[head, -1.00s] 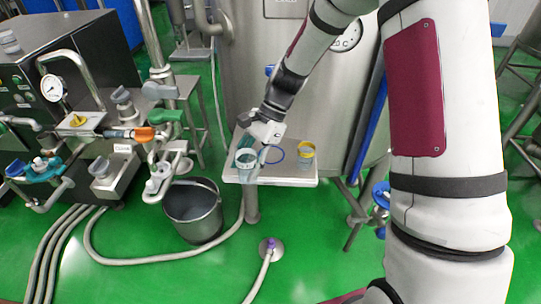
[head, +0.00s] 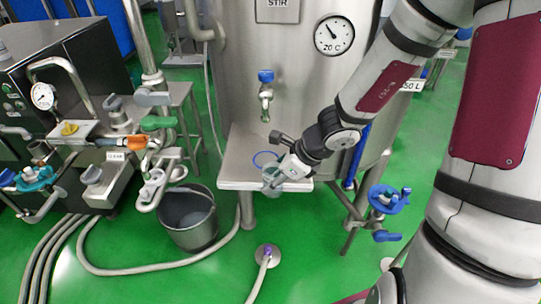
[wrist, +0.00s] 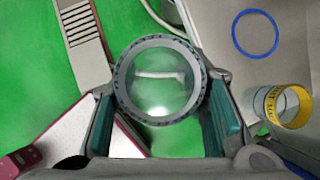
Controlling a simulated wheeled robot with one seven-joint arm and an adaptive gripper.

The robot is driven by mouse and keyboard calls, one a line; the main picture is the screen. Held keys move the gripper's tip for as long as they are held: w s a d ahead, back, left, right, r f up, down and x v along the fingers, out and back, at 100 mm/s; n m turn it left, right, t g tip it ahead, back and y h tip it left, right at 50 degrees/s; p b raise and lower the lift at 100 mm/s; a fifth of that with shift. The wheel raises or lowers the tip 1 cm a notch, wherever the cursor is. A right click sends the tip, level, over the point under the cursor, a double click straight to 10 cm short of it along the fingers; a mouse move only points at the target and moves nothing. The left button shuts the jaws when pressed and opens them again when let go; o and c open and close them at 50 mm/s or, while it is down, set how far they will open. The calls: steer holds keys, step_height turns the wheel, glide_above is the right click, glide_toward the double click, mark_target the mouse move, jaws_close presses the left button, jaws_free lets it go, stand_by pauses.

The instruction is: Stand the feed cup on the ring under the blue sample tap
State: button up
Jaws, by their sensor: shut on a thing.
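The feed cup (wrist: 158,80) is a round cup with a grey notched rim and a pale interior. In the wrist view it sits between the teal finger pads of my gripper (wrist: 162,117), which is shut on it. The blue ring (head: 264,158) lies on the shelf behind the cup, below the blue-handled sample tap (head: 265,99). The ring (wrist: 236,35) is right of and above the cup in the wrist view, apart from it.
A yellow-banded cup (wrist: 288,104) stands near the ring in the wrist view; my gripper hides it in the head view. The steel tank (head: 235,60) rises behind the shelf (head: 230,174). A grey bucket (head: 188,216) stands on the floor left of the shelf.

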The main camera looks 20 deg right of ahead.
steer(key=w+d+p, duration=0.1)
steer(key=w+d, duration=0.2)
steer(key=w, duration=0.5)
steer(key=w+d+p, duration=0.2)
steer(key=w+d, duration=0.1)
steer(key=w, duration=0.6)
step_height(320, 180, down, 6)
steer(key=shift+d+f, duration=0.1)
steer(key=shift+f, duration=0.1)
steer(key=shift+w+f+p, duration=0.25)
steer(key=shift+p, duration=0.1)
steer(key=shift+f, duration=0.2)
steer(key=o, duration=1.2)
